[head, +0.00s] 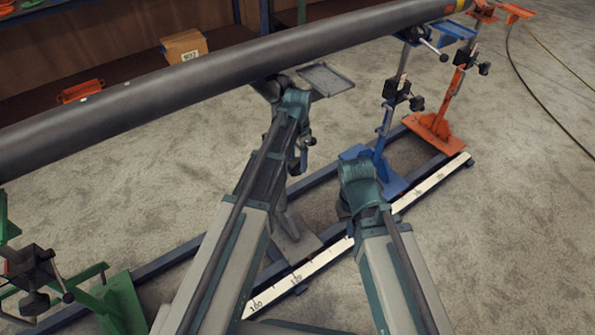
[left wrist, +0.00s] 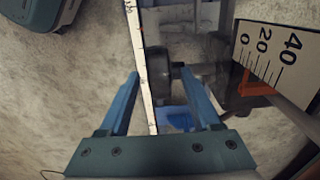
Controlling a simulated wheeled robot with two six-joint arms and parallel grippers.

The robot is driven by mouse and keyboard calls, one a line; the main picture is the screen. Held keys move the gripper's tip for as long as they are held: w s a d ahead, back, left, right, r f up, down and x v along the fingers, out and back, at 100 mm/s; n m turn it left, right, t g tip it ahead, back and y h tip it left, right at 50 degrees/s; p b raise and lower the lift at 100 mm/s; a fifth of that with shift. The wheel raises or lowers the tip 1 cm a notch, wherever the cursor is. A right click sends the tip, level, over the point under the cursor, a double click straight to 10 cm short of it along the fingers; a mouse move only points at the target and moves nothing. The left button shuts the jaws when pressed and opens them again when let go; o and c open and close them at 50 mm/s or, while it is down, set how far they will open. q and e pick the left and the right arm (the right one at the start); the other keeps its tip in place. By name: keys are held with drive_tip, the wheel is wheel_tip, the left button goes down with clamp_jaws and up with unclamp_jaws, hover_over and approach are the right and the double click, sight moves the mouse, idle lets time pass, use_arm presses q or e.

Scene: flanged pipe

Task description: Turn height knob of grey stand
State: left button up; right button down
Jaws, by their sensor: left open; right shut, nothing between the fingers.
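The grey stand (head: 296,246) stands under the long dark pipe (head: 215,68), mostly hidden behind my left arm in the head view. Its flat grey plate (head: 327,80) shows beside the pipe. My left gripper (head: 290,101) is at the stand, just below the pipe, with its fingers hidden in the head view. In the left wrist view my left gripper (left wrist: 160,73) is open, and a dark round knob (left wrist: 158,66) on a short shaft lies between its two blue fingers. I cannot tell whether they touch it. My right gripper (head: 359,178) is away from the stand, over the rail, its fingers hidden.
A blue stand (head: 393,180) and an orange stand (head: 436,130) are at the right; a green stand (head: 120,300) is at the lower left. A white scale strip (head: 428,186) runs along the floor rail. A cardboard box (head: 184,46) sits behind the pipe.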

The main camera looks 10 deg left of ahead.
use_arm(q)
drive_tip(key=shift+f+b, duration=0.5)
drive_tip(key=shift+f, duration=0.4)
clamp_jaws()
